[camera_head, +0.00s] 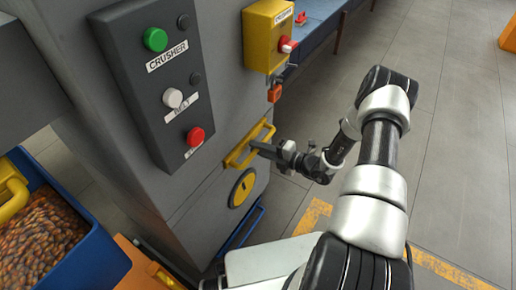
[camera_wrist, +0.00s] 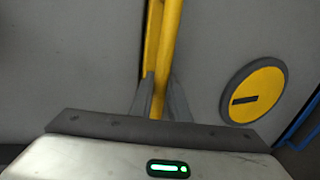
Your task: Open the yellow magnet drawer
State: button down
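The yellow handle (camera_head: 248,146) is a bar on the grey front of the machine, where the drawer front (camera_head: 215,203) looks flush with the body. It runs upright through the wrist view (camera_wrist: 170,35). A round yellow disc with a dark slot (camera_head: 242,188) sits below the handle; it is at the right in the wrist view (camera_wrist: 255,92). My gripper (camera_head: 258,147) reaches the handle from the right. In the wrist view its two grey fingers (camera_wrist: 160,85) lie on either side of the bar and appear closed on it. The contact is partly hidden.
A dark control panel with green, white and red buttons (camera_head: 160,85) is above left. A yellow switch box (camera_head: 262,38) with a red switch is above. A blue bin of brown pieces (camera_head: 95,262) stands at lower left. Floor to the right (camera_head: 455,150) is clear.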

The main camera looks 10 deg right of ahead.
jog(key=f+v, duration=0.2)
jog(key=v, duration=0.9)
jog(key=f+v, duration=0.3)
jog(key=v, duration=0.9)
jog(key=shift+s+d, duration=0.5)
jog(key=c, duration=1.7)
grip_release()
jog(key=p+v, duration=0.1)
jog(key=v, duration=1.6)
jog(key=shift+s+d, duration=0.15)
jog(key=shift+s, duration=0.05)
